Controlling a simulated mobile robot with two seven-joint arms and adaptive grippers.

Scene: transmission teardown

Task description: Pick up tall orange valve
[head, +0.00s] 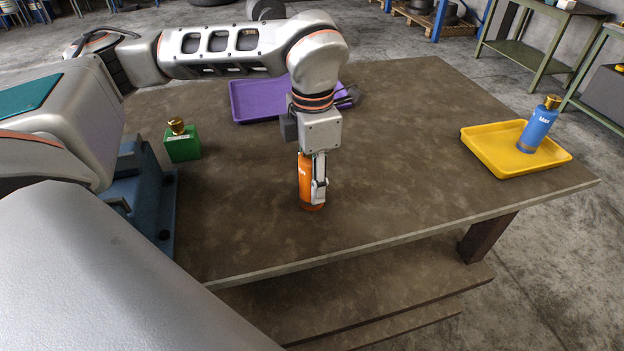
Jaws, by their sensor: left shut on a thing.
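The tall orange valve (305,184) stands upright on the brown table, near the middle of the head view. My left gripper (317,185) comes down over it from above and is shut on it. The gripper covers the valve's top and part of its right side. The valve's base seems to be at the table surface; I cannot tell if it is lifted slightly. My right gripper is not in view.
A purple tray (252,105) lies behind my left gripper, partly hidden by it. A yellow tray (482,157) at the right holds a blue valve (538,130). A green valve (183,147) stands at the left, near a blue fixture (150,205). The table (420,170) is clear between the orange valve and yellow tray.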

